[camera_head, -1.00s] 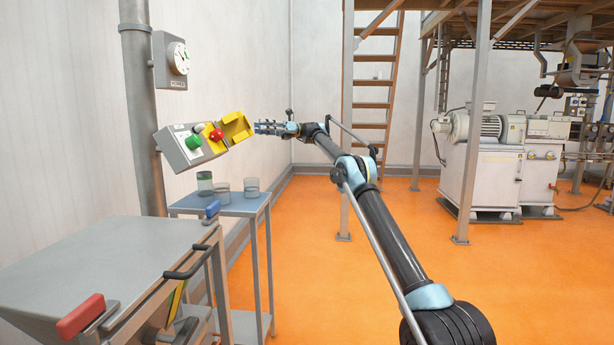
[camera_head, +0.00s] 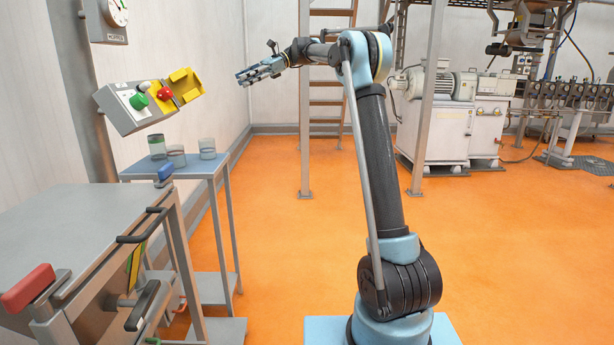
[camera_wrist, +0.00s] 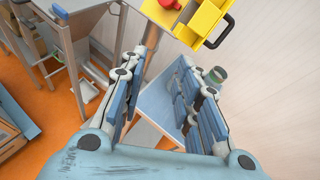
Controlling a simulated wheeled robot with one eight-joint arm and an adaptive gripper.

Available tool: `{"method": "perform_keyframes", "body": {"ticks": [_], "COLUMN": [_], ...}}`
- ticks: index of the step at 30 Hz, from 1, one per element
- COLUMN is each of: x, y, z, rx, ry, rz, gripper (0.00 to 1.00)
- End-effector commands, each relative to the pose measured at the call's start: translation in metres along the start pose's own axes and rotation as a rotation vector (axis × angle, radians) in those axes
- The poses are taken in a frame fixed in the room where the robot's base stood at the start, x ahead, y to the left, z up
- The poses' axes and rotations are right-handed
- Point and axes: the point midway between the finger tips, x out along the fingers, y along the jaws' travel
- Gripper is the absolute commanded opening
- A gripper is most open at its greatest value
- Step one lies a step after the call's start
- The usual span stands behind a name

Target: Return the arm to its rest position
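My arm (camera_head: 378,150) rises from its base, bends at a high elbow and reaches to the left in the head view. My gripper (camera_head: 243,77) is in the air right of the control box, apart from it. In the wrist view its fingers (camera_wrist: 160,68) stand apart with nothing between them. The tilted grey control box (camera_head: 125,110) has a green button (camera_head: 139,101), a red button (camera_head: 165,94) and an open yellow cover (camera_head: 186,86). The yellow cover also shows at the top of the wrist view (camera_wrist: 200,18).
A small blue-topped table (camera_head: 190,171) with several glass jars stands below the box. A grey bench (camera_head: 60,225) with red and blue handles fills the lower left. A ladder (camera_head: 328,100) and machines (camera_head: 440,120) stand behind. The orange floor (camera_head: 280,220) beside my arm is clear.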

Motion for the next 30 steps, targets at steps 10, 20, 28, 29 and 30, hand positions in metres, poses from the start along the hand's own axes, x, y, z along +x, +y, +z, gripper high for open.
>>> {"method": "perform_keyframes", "body": {"ticks": [10,20,28,29,30], "x": [-0.020,-0.028,-0.029,-0.029,-0.029], "y": [0.093,0.192,0.278,0.288,0.301], "z": [-0.024,-0.062,-0.103,-0.107,-0.115], "rx": [-0.166,-0.326,-0.453,-0.467,-0.485], "ry": [0.207,0.412,0.578,0.596,0.621], "rz": [-0.041,-0.029,0.017,0.024,0.034], "gripper": [0.30,0.30,0.30,0.30,0.30]}}
